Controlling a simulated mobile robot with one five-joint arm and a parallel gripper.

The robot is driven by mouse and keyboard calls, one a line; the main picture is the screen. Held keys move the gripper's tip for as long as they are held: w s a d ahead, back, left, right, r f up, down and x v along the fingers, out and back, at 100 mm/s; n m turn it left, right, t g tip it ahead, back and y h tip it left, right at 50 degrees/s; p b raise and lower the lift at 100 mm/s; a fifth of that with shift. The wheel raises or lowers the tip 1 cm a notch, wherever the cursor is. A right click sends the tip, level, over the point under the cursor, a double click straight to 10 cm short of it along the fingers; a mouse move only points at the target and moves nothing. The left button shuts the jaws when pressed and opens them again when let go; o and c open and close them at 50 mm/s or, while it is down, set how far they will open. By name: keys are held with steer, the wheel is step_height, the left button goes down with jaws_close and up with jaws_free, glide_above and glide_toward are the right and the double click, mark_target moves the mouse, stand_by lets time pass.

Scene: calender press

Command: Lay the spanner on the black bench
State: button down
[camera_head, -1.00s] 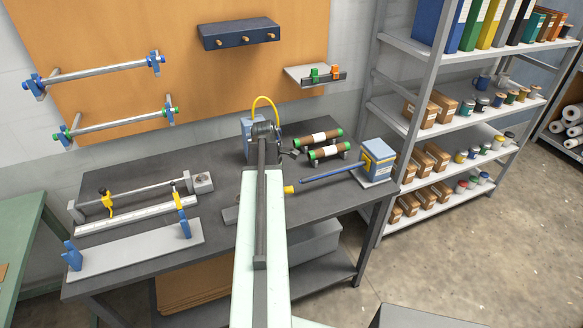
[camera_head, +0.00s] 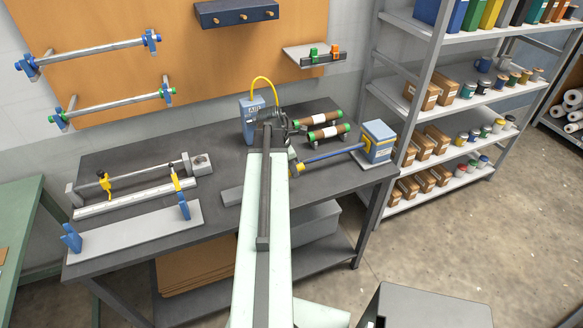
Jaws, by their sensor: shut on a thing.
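The black bench (camera_head: 225,156) is a dark-topped table along the wall. I cannot tell how far the spanner is above the top.
The blue-and-white box (camera_head: 378,142) stands at the bench's right end. Brown rollers with green ends (camera_head: 325,133) lie behind the spanner. A blue unit (camera_head: 251,118) stands at the back. A grey plate with blue brackets (camera_head: 135,230) and a yellow-clamped fixture (camera_head: 130,190) fill the left.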

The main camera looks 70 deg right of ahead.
steer(key=shift+f+b, duration=1.95)
steer(key=shift+f, duration=0.4)
steer(key=shift+f+b, duration=0.3)
steer(key=c, duration=1.1)
jaws_free()
steer(key=shift+c, duration=0.2)
steer(key=shift+r, duration=0.1)
steer(key=p+v, duration=0.7)
steer(key=shift+r, duration=0.2)
steer(key=shift+a+r+p, duration=0.1)
steer(key=shift+r+p, duration=0.15)
steer(key=shift+p, duration=0.15)
steer(key=shift+w+f, duration=0.1)
